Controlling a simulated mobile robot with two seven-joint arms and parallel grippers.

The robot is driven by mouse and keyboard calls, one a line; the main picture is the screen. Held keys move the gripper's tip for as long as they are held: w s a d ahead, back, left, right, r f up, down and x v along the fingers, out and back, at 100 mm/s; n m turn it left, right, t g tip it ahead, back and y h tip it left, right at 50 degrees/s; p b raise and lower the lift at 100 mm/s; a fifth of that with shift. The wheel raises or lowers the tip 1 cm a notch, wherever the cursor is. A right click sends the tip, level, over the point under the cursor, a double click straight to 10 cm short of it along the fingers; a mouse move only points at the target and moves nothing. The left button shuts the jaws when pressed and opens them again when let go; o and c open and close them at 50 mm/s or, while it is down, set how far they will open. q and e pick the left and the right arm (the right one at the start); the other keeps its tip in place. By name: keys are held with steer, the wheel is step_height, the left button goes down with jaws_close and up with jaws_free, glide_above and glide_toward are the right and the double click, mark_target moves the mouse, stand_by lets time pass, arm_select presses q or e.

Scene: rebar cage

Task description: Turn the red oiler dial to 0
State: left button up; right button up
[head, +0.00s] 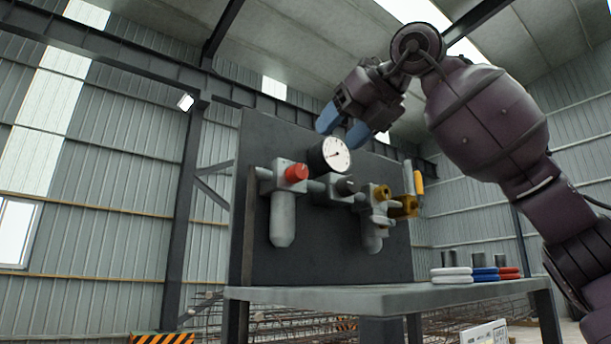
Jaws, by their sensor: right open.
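My right gripper (341,132) is open and empty, with blue fingertips, above and to the right of the dial. Its fingertips are near the top of the white pressure gauge (336,154) and apart from the red dial. My left gripper is not in view.
A black knob (347,185), brass fittings (382,193) and a yellow-handled valve (419,182) lie right of the dial. The grey table (350,297) holds white, blue and red rings (451,275) at its right. Space left of the panel is clear.

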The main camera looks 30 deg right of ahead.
mark_target(303, 169)
steer(key=p+x, duration=0.1)
steer(key=x, duration=0.9)
steer(key=shift+w+a+f, duration=0.15)
steer(key=shift+w, duration=0.1)
steer(key=c, duration=0.9)
